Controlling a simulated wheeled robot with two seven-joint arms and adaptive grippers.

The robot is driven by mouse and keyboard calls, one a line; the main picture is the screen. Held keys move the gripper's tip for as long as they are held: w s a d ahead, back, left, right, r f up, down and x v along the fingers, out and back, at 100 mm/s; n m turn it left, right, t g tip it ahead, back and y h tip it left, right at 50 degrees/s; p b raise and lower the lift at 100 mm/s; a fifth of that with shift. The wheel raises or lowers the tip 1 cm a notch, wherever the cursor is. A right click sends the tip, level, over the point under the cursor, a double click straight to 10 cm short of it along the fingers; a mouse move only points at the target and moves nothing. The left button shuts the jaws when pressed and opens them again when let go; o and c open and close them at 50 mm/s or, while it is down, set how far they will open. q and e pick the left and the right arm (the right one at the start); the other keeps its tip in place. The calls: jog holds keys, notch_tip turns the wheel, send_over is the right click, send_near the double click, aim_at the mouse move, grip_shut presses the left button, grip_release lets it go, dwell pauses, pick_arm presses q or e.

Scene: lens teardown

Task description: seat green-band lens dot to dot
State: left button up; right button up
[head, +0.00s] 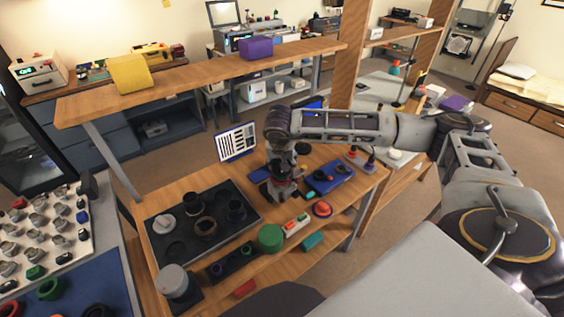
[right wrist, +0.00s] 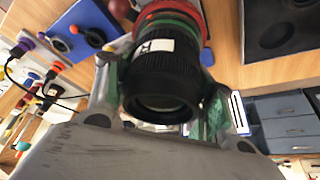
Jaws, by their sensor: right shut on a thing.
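My right gripper (head: 283,172) is over the right part of the workbench. In the right wrist view, its fingers (right wrist: 163,92) are shut around the sides of a black ribbed lens barrel (right wrist: 165,65) with a white label. A green band (right wrist: 168,23) circles the barrel at its far end. A red ring (right wrist: 186,9) lies just beyond the band; I cannot tell whether they touch. In the head view, a dark part with a red patch (head: 281,180) shows below the gripper. No alignment dots can be made out. My left gripper is out of view.
A black tray (head: 182,251) with round wells and several dark parts lies on the left of the bench. A wooden shelf (head: 200,72) runs behind.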

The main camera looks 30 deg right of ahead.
jog(key=shift+f, duration=0.2)
dwell(0.6)
jog(key=o, duration=1.3)
jog(key=shift+v, duration=6)
